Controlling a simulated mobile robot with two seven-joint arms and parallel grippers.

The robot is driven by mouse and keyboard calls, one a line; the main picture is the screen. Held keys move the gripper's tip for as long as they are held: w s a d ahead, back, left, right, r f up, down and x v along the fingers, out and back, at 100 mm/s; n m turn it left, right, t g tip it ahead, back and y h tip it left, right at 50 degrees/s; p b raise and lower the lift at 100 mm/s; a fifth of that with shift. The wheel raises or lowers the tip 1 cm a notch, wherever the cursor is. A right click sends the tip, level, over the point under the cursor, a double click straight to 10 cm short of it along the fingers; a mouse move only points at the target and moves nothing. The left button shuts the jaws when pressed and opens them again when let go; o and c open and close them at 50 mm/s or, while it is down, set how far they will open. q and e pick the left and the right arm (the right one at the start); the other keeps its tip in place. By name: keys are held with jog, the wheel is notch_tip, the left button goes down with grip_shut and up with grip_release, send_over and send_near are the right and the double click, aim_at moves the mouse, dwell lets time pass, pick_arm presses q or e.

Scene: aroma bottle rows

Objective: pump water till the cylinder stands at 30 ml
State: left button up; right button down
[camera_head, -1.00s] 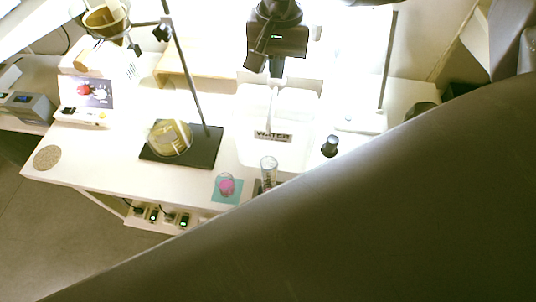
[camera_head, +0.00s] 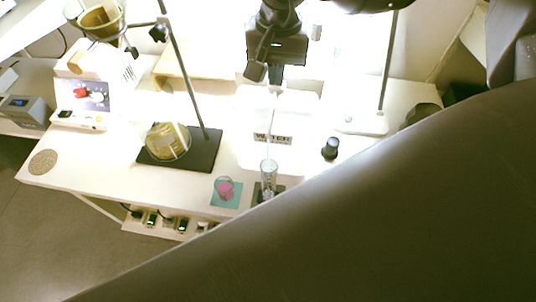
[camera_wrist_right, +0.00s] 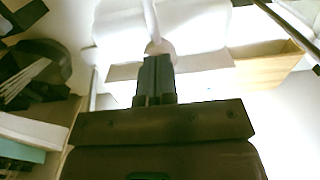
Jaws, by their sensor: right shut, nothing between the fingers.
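A white water container (camera_head: 250,110) with a "WATER" label (camera_head: 272,138) stands at the middle of the table. Its pale pump nozzle (camera_head: 271,98) hangs down in front toward the cylinder. The clear measuring cylinder (camera_head: 268,172) stands upright on a dark mat; its water level is too small to read. My right gripper (camera_head: 275,76) is shut and empty, pointing down over the container's top. In the right wrist view the shut fingers (camera_wrist_right: 155,75) are at the white pump head (camera_wrist_right: 159,46); I cannot tell whether they touch it. My left gripper is not in view.
A glass with pink contents (camera_head: 225,188) stands on a teal mat left of the cylinder. A flask (camera_head: 167,141) sits on a black stand base, with a rod rising from it. A black-capped bottle (camera_head: 330,148) is to the right. My arm hides the front right.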

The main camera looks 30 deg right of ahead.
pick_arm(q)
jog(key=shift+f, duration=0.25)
pick_arm(e)
jog(key=shift+f, duration=0.35)
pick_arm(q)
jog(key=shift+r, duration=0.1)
pick_arm(e)
jog(key=shift+r, duration=0.1)
jog(key=shift+r+p, duration=0.35)
jog(key=shift+r, duration=1.45)
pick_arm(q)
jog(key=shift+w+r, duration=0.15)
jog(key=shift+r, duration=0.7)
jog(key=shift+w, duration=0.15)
pick_arm(e)
jog(key=shift+f, duration=0.1)
